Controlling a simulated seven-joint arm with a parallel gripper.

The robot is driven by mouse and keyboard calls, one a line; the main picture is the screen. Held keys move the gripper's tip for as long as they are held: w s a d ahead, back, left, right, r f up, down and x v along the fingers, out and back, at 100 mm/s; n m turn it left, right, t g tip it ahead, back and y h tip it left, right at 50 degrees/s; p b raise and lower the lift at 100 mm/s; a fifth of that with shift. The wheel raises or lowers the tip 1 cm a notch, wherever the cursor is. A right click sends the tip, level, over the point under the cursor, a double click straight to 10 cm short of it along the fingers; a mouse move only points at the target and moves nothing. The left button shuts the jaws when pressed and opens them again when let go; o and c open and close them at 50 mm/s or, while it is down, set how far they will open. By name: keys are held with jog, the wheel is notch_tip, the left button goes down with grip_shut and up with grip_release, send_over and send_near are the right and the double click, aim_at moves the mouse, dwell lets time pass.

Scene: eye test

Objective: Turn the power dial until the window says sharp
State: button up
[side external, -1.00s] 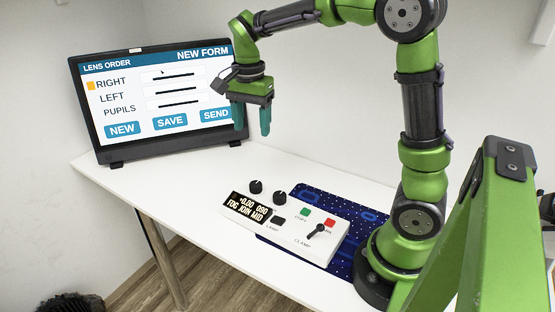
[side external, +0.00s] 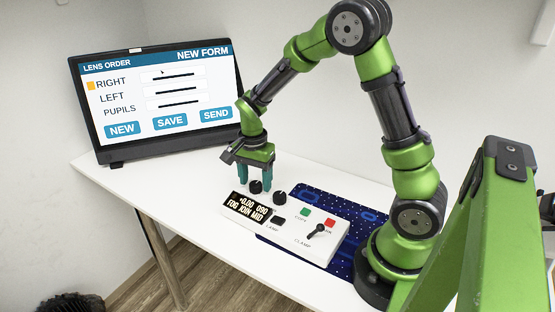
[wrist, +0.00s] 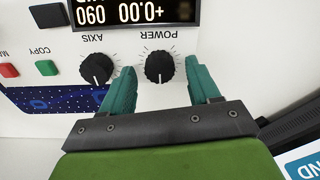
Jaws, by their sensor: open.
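The black power dial (side external: 255,187) stands at the back left of the white control box (side external: 310,245). In the wrist view the power dial (wrist: 159,67) lies between my fingertips, with POWER printed beside it. My gripper (side external: 254,181) is open, its teal fingers pointing down on either side of the dial. In the wrist view my gripper (wrist: 164,72) shows gaps on both sides of the dial, with no contact visible. The window (side external: 248,207) reads +0.00 090 and FOG JOIN MID. Its lower line is cut off in the wrist view (wrist: 140,12).
The axis dial (wrist: 97,69) is close beside my left finger in the wrist view. A green copy button (side external: 304,212), a red button (side external: 329,223), a lamp button (side external: 278,220) and a clamp lever (side external: 316,231) share the box. A screen (side external: 160,100) stands behind left.

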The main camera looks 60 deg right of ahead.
jog(key=shift+f, duration=0.3)
jog(key=c, duration=1)
jog(key=shift+c, duration=0.2)
